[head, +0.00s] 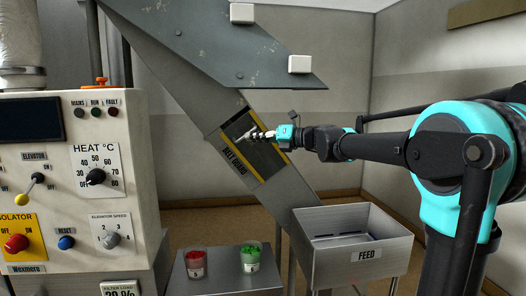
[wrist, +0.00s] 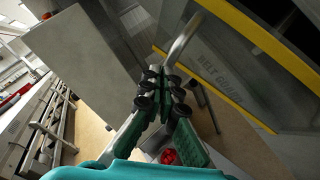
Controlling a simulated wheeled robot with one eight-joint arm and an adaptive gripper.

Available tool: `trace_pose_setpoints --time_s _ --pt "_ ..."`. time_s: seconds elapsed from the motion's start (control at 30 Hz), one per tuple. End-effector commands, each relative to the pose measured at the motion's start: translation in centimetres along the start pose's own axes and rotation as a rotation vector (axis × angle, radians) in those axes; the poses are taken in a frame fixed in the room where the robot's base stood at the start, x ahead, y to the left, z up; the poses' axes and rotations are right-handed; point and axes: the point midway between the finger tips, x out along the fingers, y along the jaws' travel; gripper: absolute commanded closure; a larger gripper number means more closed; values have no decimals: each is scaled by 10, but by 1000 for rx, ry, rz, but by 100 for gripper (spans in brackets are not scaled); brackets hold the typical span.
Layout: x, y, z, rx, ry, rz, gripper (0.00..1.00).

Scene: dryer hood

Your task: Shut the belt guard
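The belt guard (head: 238,162) is a panel with yellow edges and a "BELT GUARD" label on the sloping grey chute. In the wrist view the guard (wrist: 225,70) fills the upper right, its label facing the camera at a slant. Its curved metal handle (wrist: 186,38) runs down to my fingertips. My gripper (head: 260,134) is in front of the guard's upper part. In the wrist view my gripper (wrist: 164,85) has its black-padded fingers close together around the handle's near end. The exact contact is partly hidden by the fingers. How far the guard stands from the chute is hard to tell.
A control panel (head: 75,185) with knobs stands at the left. A metal feed bin (head: 362,255) is below the chute at the right. A sloping hood (head: 215,45) overhangs the chute.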

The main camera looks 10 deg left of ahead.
Motion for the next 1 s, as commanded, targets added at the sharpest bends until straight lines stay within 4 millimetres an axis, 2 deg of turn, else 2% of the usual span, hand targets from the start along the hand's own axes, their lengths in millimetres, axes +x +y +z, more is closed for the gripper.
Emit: trace_pose_setpoints --time_s 0.2,0.4,1.0 --pt "26 -7 26 0 1 2 100" --pt "40 -13 39 -1 0 2 100" --pt "46 -18 46 -1 -1 -1 100"
